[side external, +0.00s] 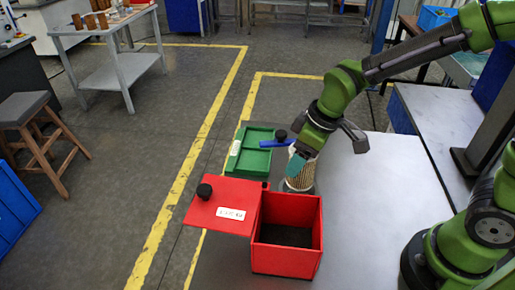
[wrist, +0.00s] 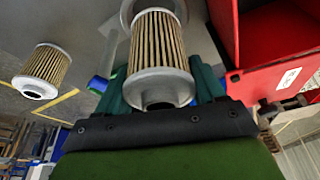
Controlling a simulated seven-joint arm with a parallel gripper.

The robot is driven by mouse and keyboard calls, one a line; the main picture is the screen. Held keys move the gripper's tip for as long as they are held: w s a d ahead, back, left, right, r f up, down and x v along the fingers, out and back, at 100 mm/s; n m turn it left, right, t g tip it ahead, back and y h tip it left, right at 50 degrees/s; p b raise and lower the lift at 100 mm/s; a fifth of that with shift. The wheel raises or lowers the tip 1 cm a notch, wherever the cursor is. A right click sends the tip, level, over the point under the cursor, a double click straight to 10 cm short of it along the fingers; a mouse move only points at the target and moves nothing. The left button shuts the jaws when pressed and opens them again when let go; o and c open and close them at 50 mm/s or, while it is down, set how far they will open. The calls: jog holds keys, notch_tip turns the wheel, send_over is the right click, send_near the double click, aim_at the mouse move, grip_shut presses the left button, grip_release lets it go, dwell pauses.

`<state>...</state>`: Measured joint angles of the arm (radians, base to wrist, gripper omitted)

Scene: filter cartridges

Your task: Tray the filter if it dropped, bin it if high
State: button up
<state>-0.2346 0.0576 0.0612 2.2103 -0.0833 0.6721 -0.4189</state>
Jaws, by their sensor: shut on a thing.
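My gripper (side external: 297,164) points down, shut on a pleated tan filter (side external: 301,178) with pale metal end caps. In the wrist view the filter (wrist: 158,45) stands between the teal fingers (wrist: 160,88). A round grey rim shows just beyond its far end; whether they touch is unclear. A second, similar filter (wrist: 43,68) shows at the left of the wrist view. The green tray (side external: 236,148), with a white label, lies behind and left of my gripper. The red bin (side external: 287,262) stands open in front; it also shows in the wrist view (wrist: 275,45).
A red lid (side external: 218,192) with a black knob and a white label extends left from the bin. The grey tabletop (side external: 375,225) is clear to the right of the bin.

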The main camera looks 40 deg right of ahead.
notch_tip(320, 180, up, 15)
jog(key=w, duration=1.8)
jog(key=shift+s+a+f, duration=0.1)
jog(key=shift+a+f, duration=0.05)
jog(key=shift+f, duration=4.95)
jog(key=shift+s+a+f, duration=0.1)
jog(key=shift+f, duration=5)
jog(key=shift+f, duration=0.55)
jog(key=o, duration=1.3)
jog(key=shift+c, duration=0.2)
jog(key=shift+o, duration=0.2)
jog(key=shift+r, duration=0.15)
